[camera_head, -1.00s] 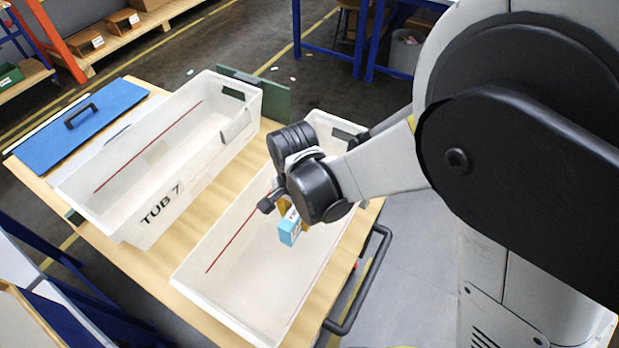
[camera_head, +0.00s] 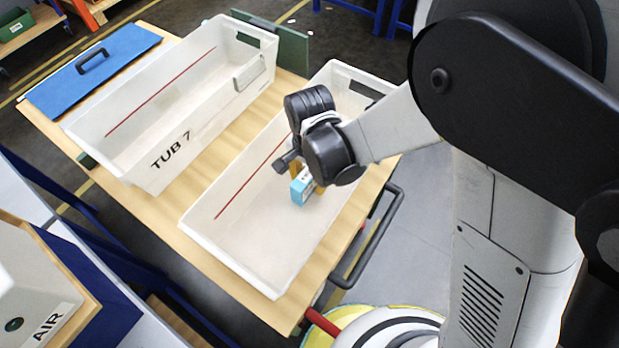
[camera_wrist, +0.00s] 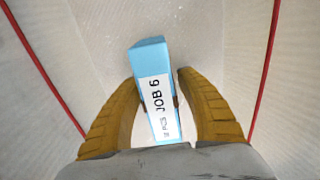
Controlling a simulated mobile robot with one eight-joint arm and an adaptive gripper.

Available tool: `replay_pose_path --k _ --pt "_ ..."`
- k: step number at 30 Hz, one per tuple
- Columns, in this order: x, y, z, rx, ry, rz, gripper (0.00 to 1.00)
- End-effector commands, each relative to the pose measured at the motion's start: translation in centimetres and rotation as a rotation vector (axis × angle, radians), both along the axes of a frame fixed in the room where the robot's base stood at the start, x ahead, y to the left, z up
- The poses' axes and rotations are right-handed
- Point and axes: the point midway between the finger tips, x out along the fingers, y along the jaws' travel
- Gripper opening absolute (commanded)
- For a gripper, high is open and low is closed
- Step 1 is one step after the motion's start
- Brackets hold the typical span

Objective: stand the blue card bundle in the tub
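The blue card bundle (camera_head: 302,190) is a small light-blue block with a white label reading "JOB 6" in the wrist view (camera_wrist: 151,62). My gripper (camera_wrist: 156,82) has its two yellow fingers on either side of the bundle and holds it, slightly tilted in that view. In the head view my gripper (camera_head: 309,178) points down into the right-hand white tub (camera_head: 235,262). The bundle appears within or over this tub; whether it touches the floor I cannot tell. A red line runs along the tub's inner walls, and its floor looks empty.
A second white tub (camera_head: 120,160) marked "TUB 7" stands to the left on the wooden table (camera_head: 155,215). A blue lid (camera_head: 92,68) with a black handle lies beyond it. A green panel (camera_head: 292,48) stands behind the tubs. A dark handle rail (camera_head: 372,240) runs along the right side.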

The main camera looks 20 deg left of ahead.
Motion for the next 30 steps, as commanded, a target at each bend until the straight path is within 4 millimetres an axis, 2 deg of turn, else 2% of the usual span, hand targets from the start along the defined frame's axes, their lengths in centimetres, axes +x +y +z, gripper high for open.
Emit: replay_pose_path --k 5,7,15,21,25,30 --pt "0.0 0.0 0.5 0.000 0.000 0.000 0.44" --pt "0.0 0.0 1.5 0.000 0.000 0.000 0.44" --pt "0.0 0.0 7.7 0.000 0.000 0.000 0.44" --pt "0.0 0.0 11.1 0.000 0.000 0.000 0.44" --pt "0.0 0.0 12.1 0.000 0.000 0.000 0.44" --pt "0.0 0.0 12.3 0.000 0.000 0.000 0.44"
